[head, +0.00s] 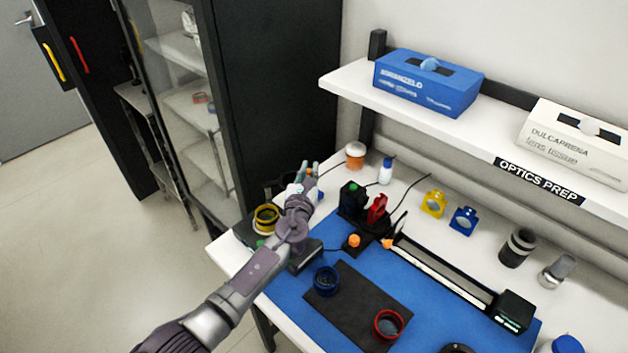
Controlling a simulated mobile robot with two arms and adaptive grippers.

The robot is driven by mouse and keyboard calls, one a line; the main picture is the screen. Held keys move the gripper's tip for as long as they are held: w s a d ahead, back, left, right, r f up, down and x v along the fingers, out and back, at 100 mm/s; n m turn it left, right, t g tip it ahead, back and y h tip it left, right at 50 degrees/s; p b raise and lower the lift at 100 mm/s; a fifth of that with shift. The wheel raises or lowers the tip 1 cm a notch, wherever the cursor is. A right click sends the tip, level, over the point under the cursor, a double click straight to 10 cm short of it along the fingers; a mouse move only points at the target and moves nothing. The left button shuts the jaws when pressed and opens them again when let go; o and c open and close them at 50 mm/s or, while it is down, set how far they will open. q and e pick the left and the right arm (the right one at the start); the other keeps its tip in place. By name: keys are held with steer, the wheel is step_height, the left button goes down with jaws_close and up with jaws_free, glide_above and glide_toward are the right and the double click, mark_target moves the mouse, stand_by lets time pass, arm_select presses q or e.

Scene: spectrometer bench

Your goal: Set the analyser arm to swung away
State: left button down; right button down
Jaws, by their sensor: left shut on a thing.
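My left arm reaches in from the lower left, and its gripper (308,170) is at the far left corner of the bench. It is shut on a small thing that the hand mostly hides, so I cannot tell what. To its right stand a black housing (352,197) and a red part (377,208) near a round dark base. A long dark rail (445,270) runs from that base to a black box (513,312) at the lower right. Orange knobs (354,241) show near the base. I cannot tell for sure which part is the analyser arm. My right gripper is not visible.
A blue mat (285,297) bears a dark pad (355,312) with blue and red rings. Yellow and blue mounts (433,204), bottles and dark cylinders stand behind. A shelf (345,80) overhangs the back; a glass cabinet (175,70) stands at left.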

arm_select(q)
steer(key=shift+w+d+n+y, duration=0.1)
steer(key=shift+w+n+y, duration=0.3)
steer(key=shift+y, duration=0.2)
steer(key=w+n+y+b, duration=0.1)
steer(key=y+b, duration=0.1)
steer(key=shift+w+a+f+n+y, duration=0.1)
steer(key=shift+w+a+n+y, duration=0.25)
steer(key=shift+a+n+y, duration=0.05)
steer(key=shift+w+a+n+y+b, duration=0.25)
steer(key=shift+n+y+b, duration=0.2)
steer(key=shift+y, duration=0.25)
steer(key=shift+w+a+r+n+y, duration=0.15)
steer(key=shift+w+r+n+y, duration=0.1)
steer(key=shift+y, duration=0.15)
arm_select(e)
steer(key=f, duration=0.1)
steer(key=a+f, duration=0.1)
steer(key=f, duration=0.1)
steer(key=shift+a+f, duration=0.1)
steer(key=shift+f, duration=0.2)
arm_select(q)
steer(key=c, duration=1.1)
jaws_free()
steer(key=shift+f, duration=0.1)
